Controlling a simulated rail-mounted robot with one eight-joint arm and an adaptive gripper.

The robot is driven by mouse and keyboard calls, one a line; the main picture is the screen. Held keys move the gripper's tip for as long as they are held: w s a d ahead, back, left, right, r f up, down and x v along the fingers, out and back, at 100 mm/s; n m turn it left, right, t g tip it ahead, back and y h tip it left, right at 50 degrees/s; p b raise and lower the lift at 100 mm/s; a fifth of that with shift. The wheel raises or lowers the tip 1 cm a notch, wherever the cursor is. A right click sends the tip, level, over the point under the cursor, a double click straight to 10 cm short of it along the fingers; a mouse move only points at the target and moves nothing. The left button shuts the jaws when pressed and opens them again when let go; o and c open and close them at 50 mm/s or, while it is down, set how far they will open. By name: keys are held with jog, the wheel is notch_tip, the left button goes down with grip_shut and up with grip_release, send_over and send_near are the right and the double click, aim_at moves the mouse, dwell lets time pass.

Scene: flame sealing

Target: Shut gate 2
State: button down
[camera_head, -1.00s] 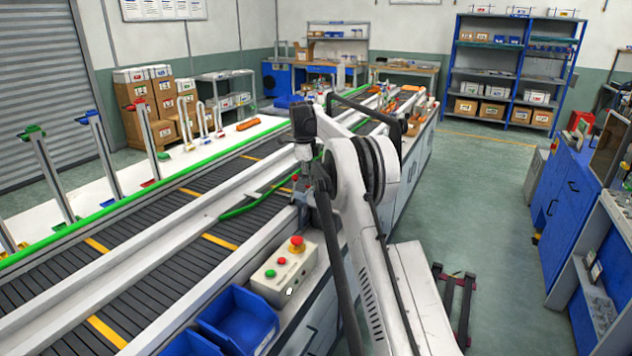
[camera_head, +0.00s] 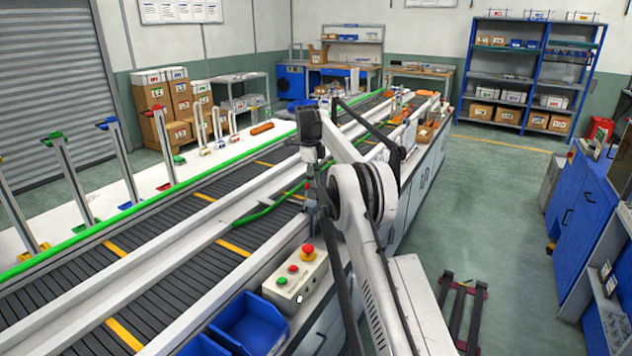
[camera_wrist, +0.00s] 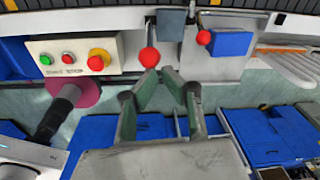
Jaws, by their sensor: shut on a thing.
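In the wrist view a red ball knob (camera_wrist: 149,57) is at the tips of my gripper (camera_wrist: 160,76), touching or nearly touching the left fingertip. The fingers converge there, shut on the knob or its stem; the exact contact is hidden. A second red knob (camera_wrist: 203,37) stands to the right, apart from the fingers. In the head view my gripper (camera_head: 311,188) is at the near edge of the conveyor, partly hidden by my arm. A green bar (camera_head: 262,215) lies slanted over the belt beside it. I cannot read a gate number.
A control box (camera_head: 297,280) with red and green buttons sits on the near edge, left of my gripper; it also shows in the wrist view (camera_wrist: 72,57). Blue bins (camera_head: 250,322) stand in front of it. Several coloured posts (camera_head: 118,160) line the far side.

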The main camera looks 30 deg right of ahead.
jog(key=shift+w+a, duration=0.2)
jog(key=shift+a, duration=0.3)
jog(key=s+d+r+b, duration=0.1)
jog(key=s+d+b, duration=0.1)
jog(key=s+d, duration=0.1)
jog(key=w+a+r+p, duration=0.2)
jog(key=w+r+p, duration=0.1)
jog(key=r+p, duration=0.3)
notch_tip(320, 180, up, 2)
jog(key=shift+w+a+r, duration=0.25)
jog(key=shift+w+a, duration=0.05)
dwell(0.3)
dwell(0.5)
